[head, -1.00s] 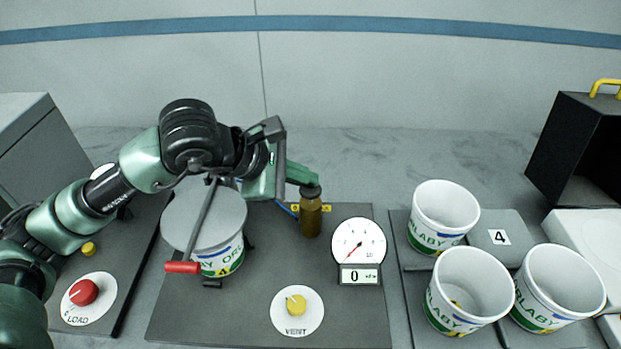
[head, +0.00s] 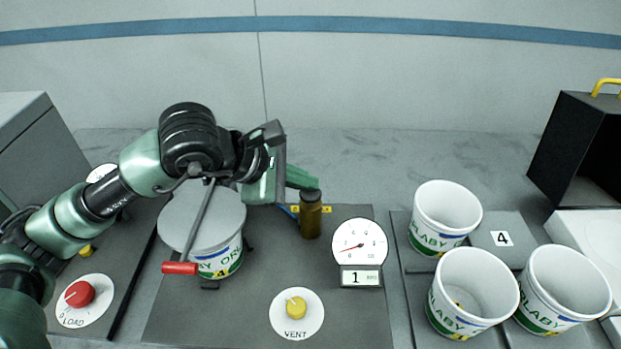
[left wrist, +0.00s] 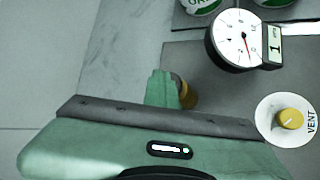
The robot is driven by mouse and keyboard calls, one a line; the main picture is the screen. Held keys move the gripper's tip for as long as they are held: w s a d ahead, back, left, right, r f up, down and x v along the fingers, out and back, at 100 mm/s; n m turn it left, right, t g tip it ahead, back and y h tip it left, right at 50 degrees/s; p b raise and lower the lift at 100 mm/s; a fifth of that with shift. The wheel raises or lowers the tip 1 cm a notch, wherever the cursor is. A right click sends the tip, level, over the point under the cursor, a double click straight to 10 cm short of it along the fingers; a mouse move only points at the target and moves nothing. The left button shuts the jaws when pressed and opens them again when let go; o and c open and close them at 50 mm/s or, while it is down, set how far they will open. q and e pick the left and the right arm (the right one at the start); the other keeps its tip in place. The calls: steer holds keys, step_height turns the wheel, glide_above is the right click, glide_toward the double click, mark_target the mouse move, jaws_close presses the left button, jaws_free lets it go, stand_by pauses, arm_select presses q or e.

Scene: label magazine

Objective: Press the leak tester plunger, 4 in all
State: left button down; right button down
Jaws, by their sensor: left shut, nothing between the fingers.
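The leak tester has a brass plunger (head: 311,216) with a dark top on a dark grey base plate (head: 262,265). My left gripper (head: 312,185) is shut and empty, its fingertips at the top of the plunger. In the left wrist view the green fingers (left wrist: 162,88) hide most of the plunger (left wrist: 188,94). The round gauge (head: 359,244) stands to the right of the plunger, and its display (head: 361,279) reads 1. A white tub (head: 222,264) sits under a grey lid plate (head: 203,218) with a red-handled lever (head: 180,268). My right gripper is not in view.
A yellow VENT knob (head: 296,307) is at the plate's front. A red LOAD knob (head: 79,293) is at the left. Several white tubs (head: 472,287) stand at the right beside a pad marked 4 (head: 502,239). A black box (head: 578,150) stands far right.

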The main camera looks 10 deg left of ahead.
mark_target(306, 194)
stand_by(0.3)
arm_select(q)
steer(key=shift+r+p, duration=1.05)
steer(key=shift+r, duration=1.15)
steer(key=shift+r, duration=0.15)
step_height(306, 194, up, 5)
steer(key=shift+f+p, duration=0.1)
steer(key=shift+p, duration=1.15)
